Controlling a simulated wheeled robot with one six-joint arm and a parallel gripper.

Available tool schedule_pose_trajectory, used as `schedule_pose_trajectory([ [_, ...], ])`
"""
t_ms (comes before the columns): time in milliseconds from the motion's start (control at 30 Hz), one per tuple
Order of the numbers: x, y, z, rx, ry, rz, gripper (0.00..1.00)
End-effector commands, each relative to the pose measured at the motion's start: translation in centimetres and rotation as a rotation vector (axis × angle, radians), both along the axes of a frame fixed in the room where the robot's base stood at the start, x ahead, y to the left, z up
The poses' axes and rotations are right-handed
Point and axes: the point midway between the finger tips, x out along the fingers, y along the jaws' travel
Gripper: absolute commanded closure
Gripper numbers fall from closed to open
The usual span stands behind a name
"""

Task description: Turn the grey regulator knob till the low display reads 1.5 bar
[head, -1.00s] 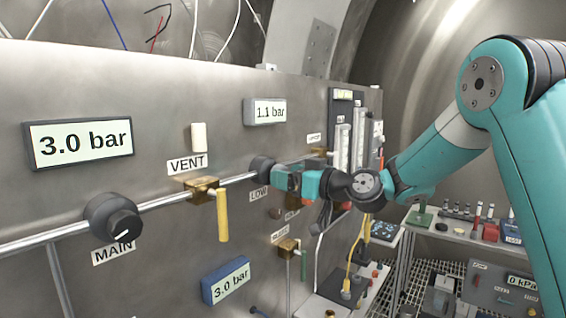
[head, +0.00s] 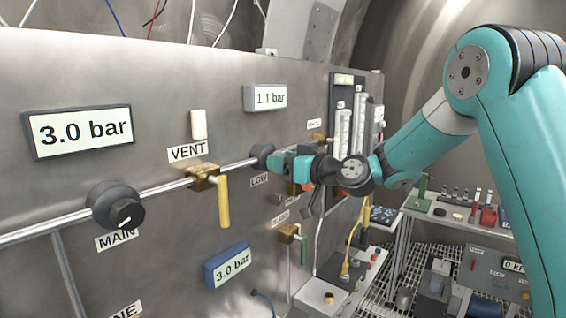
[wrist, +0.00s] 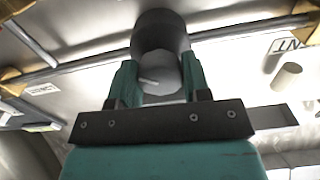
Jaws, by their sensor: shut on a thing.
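The grey regulator knob (head: 263,153) sits on the pipe above the LOW label (head: 259,181), below the small display (head: 270,98), which reads 1.1 bar. My gripper (head: 277,159) reaches it from the right and is shut on it. In the wrist view the round dark grey knob (wrist: 160,32) stands between my gripper's two teal fingers (wrist: 160,82). A short white pointer mark shows on the knob's lighter face. In the head view my gripper hides part of the knob.
Left along the pipe are the MAIN knob (head: 117,206) and the yellow-handled VENT valve (head: 222,199). The large display (head: 83,131) and blue gauge (head: 228,266) both read 3.0 bar. A green-handled valve (head: 302,245) sits below my gripper.

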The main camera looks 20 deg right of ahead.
Motion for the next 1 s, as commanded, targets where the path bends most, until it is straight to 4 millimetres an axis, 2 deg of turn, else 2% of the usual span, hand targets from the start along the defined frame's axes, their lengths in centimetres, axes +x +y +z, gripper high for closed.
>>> schedule_pose_trajectory([
  [1000, -0.02, -0.02, 0.05, 0.508, 0.369, -0.001, 0.8],
])
